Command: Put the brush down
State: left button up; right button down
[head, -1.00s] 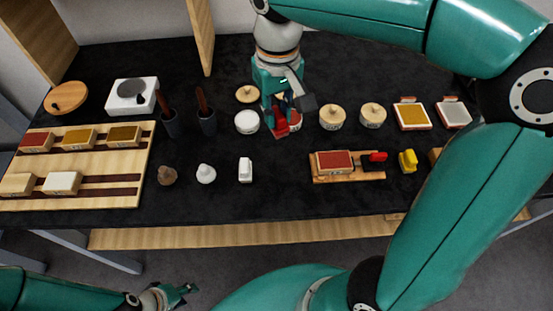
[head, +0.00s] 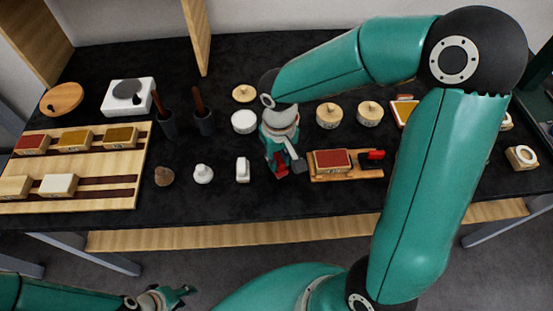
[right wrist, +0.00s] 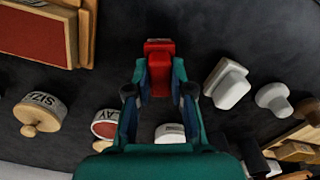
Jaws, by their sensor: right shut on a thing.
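My right gripper (head: 281,163) is shut on a small red brush (right wrist: 159,66). In the right wrist view the brush sticks out ahead between the two fingers. In the head view the gripper points down over the dark table top, between a small white block-like thing (head: 243,169) and the wooden stand (head: 346,178) with a red-topped box. Whether the brush touches the table cannot be told. My left gripper (head: 176,291) is low at the left, away from the table; its jaw state is unclear.
A red and black thing (head: 372,158) lies on the stand's right end. A white jar (head: 244,121) and lidded jars (head: 329,115) stand behind my right gripper. A white knob (head: 203,174) and a brown one (head: 164,176) stand left. Bare table lies along the front.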

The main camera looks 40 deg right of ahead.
aim_at(279, 160)
jog(key=shift+f, duration=0.2)
jog(key=c, duration=1)
grip_release()
jog(key=shift+r, duration=0.15)
notch_tip(279, 160, up, 12)
